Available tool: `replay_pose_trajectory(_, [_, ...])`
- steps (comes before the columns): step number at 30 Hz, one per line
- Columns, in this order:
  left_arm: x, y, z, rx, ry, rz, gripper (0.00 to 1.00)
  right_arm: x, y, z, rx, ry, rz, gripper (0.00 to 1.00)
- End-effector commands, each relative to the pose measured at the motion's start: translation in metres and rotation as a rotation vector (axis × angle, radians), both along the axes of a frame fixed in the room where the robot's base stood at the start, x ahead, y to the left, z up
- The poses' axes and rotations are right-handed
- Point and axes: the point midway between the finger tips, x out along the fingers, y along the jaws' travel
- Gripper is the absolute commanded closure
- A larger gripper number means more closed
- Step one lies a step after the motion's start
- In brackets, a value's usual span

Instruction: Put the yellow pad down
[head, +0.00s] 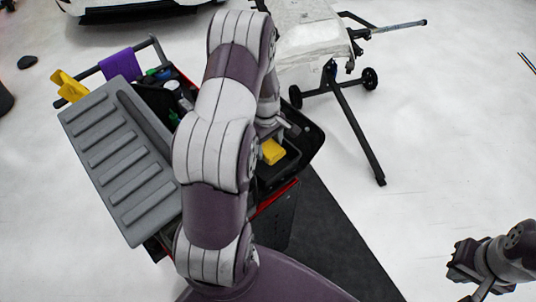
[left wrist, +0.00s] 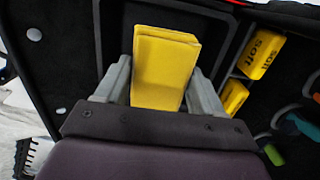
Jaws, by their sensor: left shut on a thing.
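The yellow pad (left wrist: 163,65) is a plain yellow block between the two grey fingers of my left gripper (left wrist: 160,88), which is shut on it. In the head view the pad (head: 273,151) shows just below my left gripper (head: 270,132), over the black tray at the right end of the cart. My left arm hides part of the gripper and the middle of the cart. In the left wrist view a dark tray floor lies behind the pad; I cannot tell whether the pad touches it. My right gripper (head: 462,264) is at the lower right, away from the cart, its jaw opening unclear.
Two yellow blocks marked "soft" (left wrist: 262,55) (left wrist: 234,97) sit in slots right of the pad. The cart has a grey ribbed lid (head: 120,150), a purple cloth (head: 121,63) and bottles (head: 178,94).

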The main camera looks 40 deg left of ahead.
Motion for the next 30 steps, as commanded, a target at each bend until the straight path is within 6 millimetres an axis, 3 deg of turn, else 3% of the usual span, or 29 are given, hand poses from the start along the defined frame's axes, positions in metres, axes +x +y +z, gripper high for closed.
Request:
replay_pose_trajectory(8, [0.0, 0.0, -0.044, 0.0, 0.0, 0.0, 0.56, 0.0, 0.0, 0.009, 0.0, 0.0, 0.0, 1.0])
replay_pose_trajectory(29, [0.0, 0.0, -0.058, 0.0, -0.001, 0.0, 0.56, 0.0, 0.0, 0.001, 0.0, 0.0, 0.0, 1.0])
replay_pose_trajectory(30, [0.0, 0.0, -0.057, 0.0, -0.001, 0.0, 0.29, 0.0, 0.0, 0.001, 0.0, 0.0, 0.0, 1.0])
